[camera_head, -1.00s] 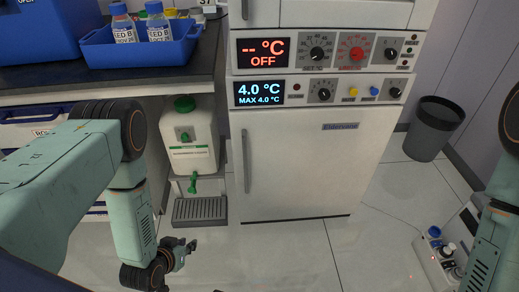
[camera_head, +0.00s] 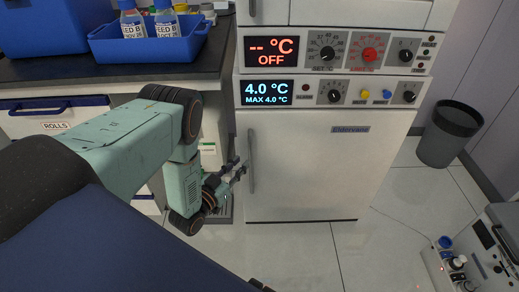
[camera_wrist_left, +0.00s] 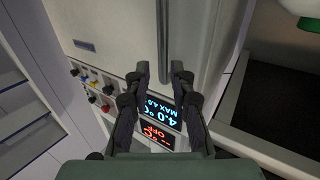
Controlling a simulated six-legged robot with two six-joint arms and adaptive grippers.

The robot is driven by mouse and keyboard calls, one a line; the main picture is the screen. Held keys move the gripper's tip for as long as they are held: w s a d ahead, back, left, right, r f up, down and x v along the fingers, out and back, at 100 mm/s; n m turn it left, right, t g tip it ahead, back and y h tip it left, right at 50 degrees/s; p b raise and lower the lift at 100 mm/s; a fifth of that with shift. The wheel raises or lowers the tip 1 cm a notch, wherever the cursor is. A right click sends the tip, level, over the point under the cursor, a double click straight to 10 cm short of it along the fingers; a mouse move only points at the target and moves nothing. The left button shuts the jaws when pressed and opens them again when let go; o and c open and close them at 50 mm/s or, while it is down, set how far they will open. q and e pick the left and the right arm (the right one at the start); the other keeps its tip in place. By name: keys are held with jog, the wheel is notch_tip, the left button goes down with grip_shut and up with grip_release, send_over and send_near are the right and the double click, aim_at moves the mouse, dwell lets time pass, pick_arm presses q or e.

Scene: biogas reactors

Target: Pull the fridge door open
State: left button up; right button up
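The white fridge door (camera_head: 310,170) is shut, below a panel reading 4.0 °C. Its long grey vertical handle (camera_head: 251,161) is on the door's left side. My left gripper (camera_head: 240,168) is just left of the handle in the head view, its fingers pointing toward it. In the left wrist view my left gripper (camera_wrist_left: 161,68) has its two fingers apart, with the handle (camera_wrist_left: 162,40) beyond the fingertips and roughly between them. I cannot tell that either finger touches it. My right gripper is not in view.
A dark counter (camera_head: 110,80) with a blue tray (camera_head: 150,45) of bottles stands left of the fridge. A white jug, mostly hidden by my arm, is below it. A dark bin (camera_head: 449,133) and a white device (camera_head: 480,255) are at right.

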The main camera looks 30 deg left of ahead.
aim_at(250, 151)
pick_arm(q)
jog(key=w+b, duration=0.2)
jog(key=w, duration=0.5)
jog(key=shift+a+r, duration=0.1)
jog(key=shift+w, duration=0.25)
grip_shut()
dwell(0.6)
